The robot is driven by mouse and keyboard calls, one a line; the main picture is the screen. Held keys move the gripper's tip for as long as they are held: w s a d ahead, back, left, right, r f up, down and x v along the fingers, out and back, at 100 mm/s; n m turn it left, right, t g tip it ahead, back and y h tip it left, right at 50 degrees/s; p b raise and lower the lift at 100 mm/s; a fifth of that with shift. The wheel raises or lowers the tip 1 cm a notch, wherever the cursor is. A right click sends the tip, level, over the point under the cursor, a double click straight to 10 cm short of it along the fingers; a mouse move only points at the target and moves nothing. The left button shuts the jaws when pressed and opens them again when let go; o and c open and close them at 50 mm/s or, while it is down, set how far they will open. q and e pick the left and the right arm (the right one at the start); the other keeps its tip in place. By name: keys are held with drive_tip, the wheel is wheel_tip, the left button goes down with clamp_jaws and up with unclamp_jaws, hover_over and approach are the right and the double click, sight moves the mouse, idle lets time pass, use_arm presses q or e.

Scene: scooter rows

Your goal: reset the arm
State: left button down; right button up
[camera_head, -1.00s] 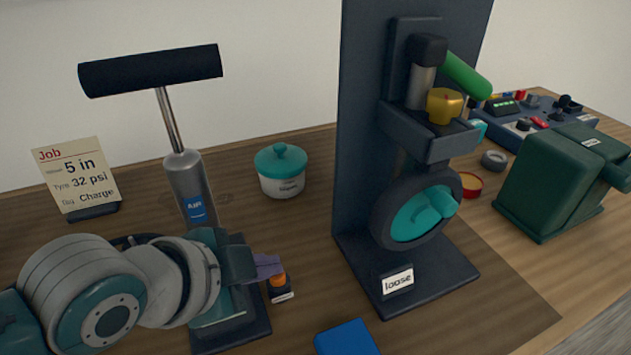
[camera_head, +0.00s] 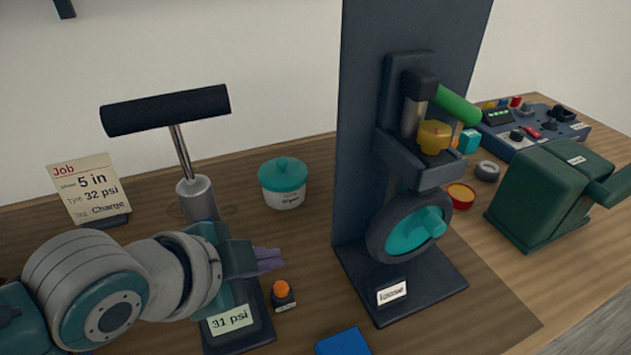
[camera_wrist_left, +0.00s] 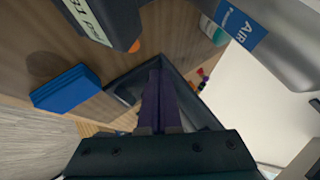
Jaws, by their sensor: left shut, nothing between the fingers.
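My left gripper (camera_head: 268,261) reaches in from the lower left in the head view, in front of the pump's cylinder. Its purple fingers are together and hold nothing. The fingers also show in the left wrist view (camera_wrist_left: 158,100), side by side. The pump has a black T-handle (camera_head: 165,110), raised on its rod, and a base with a "31 psi" display (camera_head: 230,320). My left wrist hides part of the pump. An orange button on a small black block (camera_head: 283,295) is just beyond and below the fingertips. My right gripper is not in view.
A dark stand (camera_head: 440,293) holds a wheel (camera_head: 408,230) right of the gripper. A blue block (camera_head: 343,342) lies at the front. A teal-lidded jar (camera_head: 283,182), a job card (camera_head: 90,190), a green box (camera_head: 545,195) and a control panel (camera_head: 530,130) stand around.

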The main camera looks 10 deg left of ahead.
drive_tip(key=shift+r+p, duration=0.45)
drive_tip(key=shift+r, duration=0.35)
